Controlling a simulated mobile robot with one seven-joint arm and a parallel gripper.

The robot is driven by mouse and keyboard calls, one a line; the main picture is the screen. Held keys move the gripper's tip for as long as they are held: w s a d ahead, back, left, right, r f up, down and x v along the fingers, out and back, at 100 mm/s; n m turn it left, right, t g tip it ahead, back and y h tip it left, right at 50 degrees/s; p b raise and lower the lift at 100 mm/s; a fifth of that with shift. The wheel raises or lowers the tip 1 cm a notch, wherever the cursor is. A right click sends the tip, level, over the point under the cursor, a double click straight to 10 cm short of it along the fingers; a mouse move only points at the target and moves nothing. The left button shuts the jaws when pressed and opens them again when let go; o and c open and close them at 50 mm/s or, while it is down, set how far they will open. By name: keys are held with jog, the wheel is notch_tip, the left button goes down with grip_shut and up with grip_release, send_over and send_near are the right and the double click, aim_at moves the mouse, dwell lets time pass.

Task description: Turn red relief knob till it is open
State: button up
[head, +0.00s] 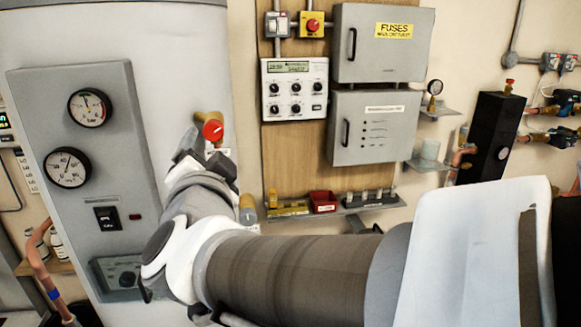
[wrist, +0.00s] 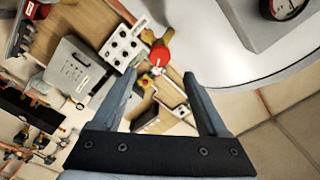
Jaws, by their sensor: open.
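The red relief knob (head: 213,130) sits on a brass fitting on the right side of the large grey tank, just above the end of my arm in the head view. In the wrist view the red knob (wrist: 160,53) is ahead of my gripper (wrist: 157,75), near the middle between the two fingertips and slightly beyond them. The knob has a small white mark on its face. My gripper's fingers are apart, with nothing between them, and I see no contact with the knob. In the head view my wrist hides part of the fitting's surroundings.
The grey tank (head: 185,60) curves close beside the knob, with a gauge panel (head: 90,190) on its front. A wooden board with a control box (head: 294,89), fuse box (head: 382,43) and shelf (head: 365,204) stands to the right.

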jog(key=v, duration=0.8)
jog(key=shift+s+r+p, duration=0.2)
jog(key=shift+s+p, duration=0.1)
jog(key=shift+s, duration=0.1)
jog(key=shift+a, duration=0.15)
